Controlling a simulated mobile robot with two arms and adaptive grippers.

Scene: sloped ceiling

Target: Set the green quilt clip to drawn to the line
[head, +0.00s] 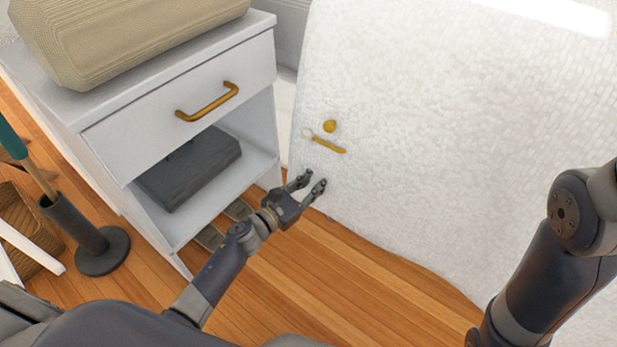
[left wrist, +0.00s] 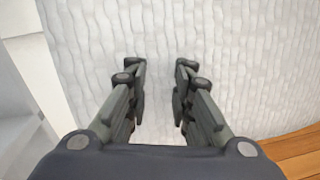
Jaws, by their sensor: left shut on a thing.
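A white textured quilt (head: 450,110) fills the right half of the head view and most of the left wrist view (left wrist: 230,60). No green clip shows in either view. A small yellow strip (head: 328,144) with a pale end and a round yellow knob (head: 330,126) sit on the quilt near its left edge. My left gripper (head: 312,182) is at the quilt's lower left edge, below the strip. Its fingers (left wrist: 160,78) stand apart, and only white quilt shows between them. The hold itself is hard to make out. My right gripper is out of view.
A grey-white cabinet (head: 110,125) with a brass-handled drawer stands at left, a dark box (head: 188,170) on its open shelf. A beige woven bundle (head: 110,35) lies on top. A dark stand (head: 100,255) is at lower left. Wood floor (head: 340,280) is clear in front.

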